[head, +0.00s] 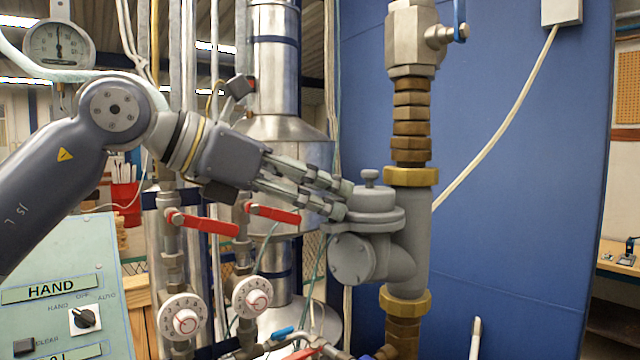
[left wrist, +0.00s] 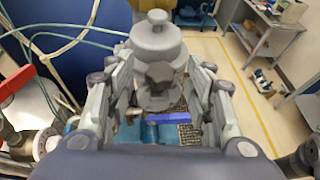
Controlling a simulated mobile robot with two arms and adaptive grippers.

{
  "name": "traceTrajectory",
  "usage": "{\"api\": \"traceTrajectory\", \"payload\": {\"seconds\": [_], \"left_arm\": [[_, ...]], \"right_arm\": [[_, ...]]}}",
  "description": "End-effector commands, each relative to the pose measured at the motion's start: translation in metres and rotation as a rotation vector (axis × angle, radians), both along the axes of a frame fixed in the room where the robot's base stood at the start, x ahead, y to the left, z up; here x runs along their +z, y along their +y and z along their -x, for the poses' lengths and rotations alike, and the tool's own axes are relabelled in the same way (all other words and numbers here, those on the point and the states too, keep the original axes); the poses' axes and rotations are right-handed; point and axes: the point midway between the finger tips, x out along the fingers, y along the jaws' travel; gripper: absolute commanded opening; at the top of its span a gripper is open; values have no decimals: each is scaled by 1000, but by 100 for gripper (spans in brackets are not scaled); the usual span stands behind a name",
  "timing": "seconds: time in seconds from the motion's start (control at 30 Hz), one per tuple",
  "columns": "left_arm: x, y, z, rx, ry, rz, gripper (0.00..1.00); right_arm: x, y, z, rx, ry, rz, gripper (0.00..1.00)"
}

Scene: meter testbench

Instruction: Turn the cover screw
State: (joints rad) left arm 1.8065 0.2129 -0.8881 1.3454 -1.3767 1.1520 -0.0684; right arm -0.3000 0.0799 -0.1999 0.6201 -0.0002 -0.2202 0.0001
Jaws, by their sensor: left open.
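A grey meter body (head: 405,266) sits in a vertical pipe, with a round flanged cover (head: 374,200) on its upper left. A small knob-like screw (head: 370,176) stands on top of the cover; the knob also shows at the top of the left wrist view (left wrist: 157,18). My left gripper (head: 343,202) comes in from the left, its fingertips close to the cover's left side and below the knob. In the left wrist view the open fingers (left wrist: 160,70) stand either side of a darker grey angular part (left wrist: 161,82). Whether they touch anything is unclear.
Two red lever handles (head: 205,223) and two white dials (head: 181,318) are below my left arm. A control panel (head: 60,290) is at lower left and a gauge (head: 58,44) at upper left. A blue wall (head: 520,200) stands behind the pipe.

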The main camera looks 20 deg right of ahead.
Motion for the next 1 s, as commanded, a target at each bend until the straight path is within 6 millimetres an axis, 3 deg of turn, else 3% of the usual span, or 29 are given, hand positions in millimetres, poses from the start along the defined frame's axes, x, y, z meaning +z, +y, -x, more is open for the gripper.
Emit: {"api": "traceTrajectory", "payload": {"seconds": [0.4, 0.6, 0.83, 1.0], "left_arm": [[-4, -8, -2, 0, 1, 0, 46], [-4, -8, -2, 0, 0, 0, 4], [-4, -8, -2, 7, -1, 0, 4], [-7, -8, 0, 54, -5, 1, 4]], "right_arm": [[3, 0, 0, 0, 0, 0, 48], [3, 0, 0, 0, 0, 0, 48], [0, 0, 0, 0, 0, 0, 48], [-13, 0, 0, 0, 0, 0, 48]]}}
